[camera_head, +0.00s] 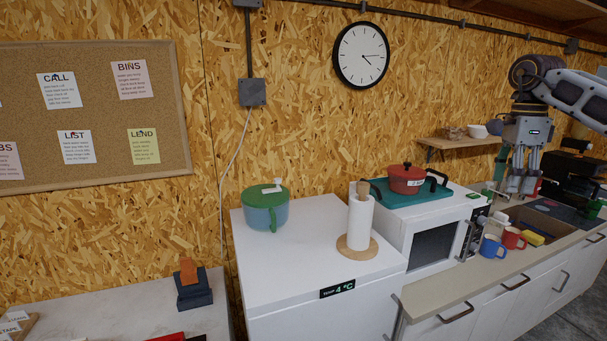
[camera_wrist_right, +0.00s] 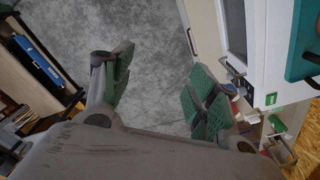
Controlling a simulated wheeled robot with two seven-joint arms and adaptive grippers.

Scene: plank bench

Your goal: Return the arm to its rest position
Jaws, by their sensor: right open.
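My right arm comes in from the right in the head view. Its gripper (camera_head: 519,184) hangs down over the far end of the counter, in front of the wall and shelf. In the right wrist view the gripper (camera_wrist_right: 155,92) shows its green-padded fingers spread wide, with only grey floor between them. It is open and holds nothing. My left gripper is out of the head view.
A white fridge (camera_head: 300,270) bears a blue-green pot (camera_head: 262,212) and a paper towel roll (camera_head: 361,222). A microwave (camera_head: 432,245) bears a teal tray with a red pot (camera_head: 406,180). Blue (camera_head: 491,248) and red (camera_head: 512,238) mugs stand on the counter (camera_head: 450,288).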

